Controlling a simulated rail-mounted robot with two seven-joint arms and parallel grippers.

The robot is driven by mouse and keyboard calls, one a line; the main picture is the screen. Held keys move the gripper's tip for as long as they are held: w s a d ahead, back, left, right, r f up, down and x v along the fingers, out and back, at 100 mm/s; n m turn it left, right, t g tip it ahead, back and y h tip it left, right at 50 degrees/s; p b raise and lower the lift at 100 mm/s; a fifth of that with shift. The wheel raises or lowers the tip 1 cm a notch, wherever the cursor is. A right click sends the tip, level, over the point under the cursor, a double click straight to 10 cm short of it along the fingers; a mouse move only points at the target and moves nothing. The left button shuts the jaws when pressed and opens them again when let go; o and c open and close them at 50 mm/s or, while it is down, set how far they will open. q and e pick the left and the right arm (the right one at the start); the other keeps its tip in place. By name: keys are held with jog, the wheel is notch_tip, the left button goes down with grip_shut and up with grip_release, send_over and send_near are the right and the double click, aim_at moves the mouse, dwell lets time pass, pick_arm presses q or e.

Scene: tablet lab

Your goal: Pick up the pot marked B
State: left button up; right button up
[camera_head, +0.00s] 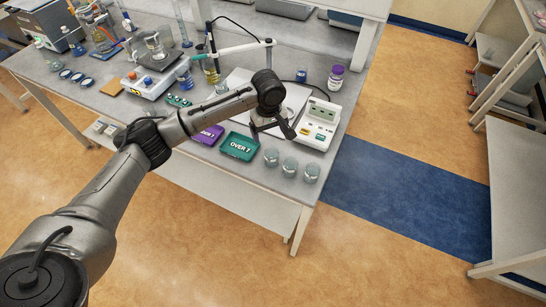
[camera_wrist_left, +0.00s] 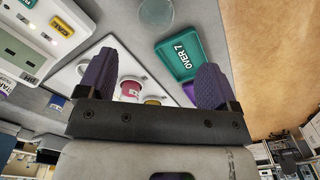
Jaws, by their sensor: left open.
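My left gripper (camera_head: 284,126) is over the right part of the bench, by the white mat (camera_head: 297,97). In the left wrist view its two dark ribbed fingers (camera_wrist_left: 159,62) are wide apart with nothing held between them. Beyond and between the fingers, a white pot with a crimson label (camera_wrist_left: 130,88) stands on the mat, and a pot with a yellow label (camera_wrist_left: 152,101) is partly hidden by the gripper's bar. I cannot read a letter B on either pot. In the head view my arm and hand hide most of that spot. My right gripper is not in view.
A green tray marked OVER 7 (camera_head: 239,147) and a purple tray (camera_head: 208,136) lie near the bench's front edge. Several clear glass dishes (camera_head: 290,166) stand right of them. A white instrument (camera_head: 319,123) and a purple-lidded bottle (camera_head: 335,77) are at the right.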

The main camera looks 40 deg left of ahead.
pick_arm(q)
send_near(272, 155)
jog(key=shift+s+d+f+b, duration=0.15)
jog(key=shift+s+d+f, duration=0.15)
jog(key=shift+s, duration=0.3)
jog(key=shift+s+d+f+b, duration=0.15)
jog(key=shift+s+f, duration=0.2)
jog(key=shift+s, duration=0.2)
jog(key=shift+w+d+f+b, duration=0.15)
jog(key=shift+f+b, duration=0.05)
jog(key=shift+f, duration=1.15)
jog(key=shift+w+d+f+b, duration=0.1)
jog(key=shift+f+b, duration=0.05)
jog(key=shift+f, duration=1.15)
jog(key=c, duration=1)
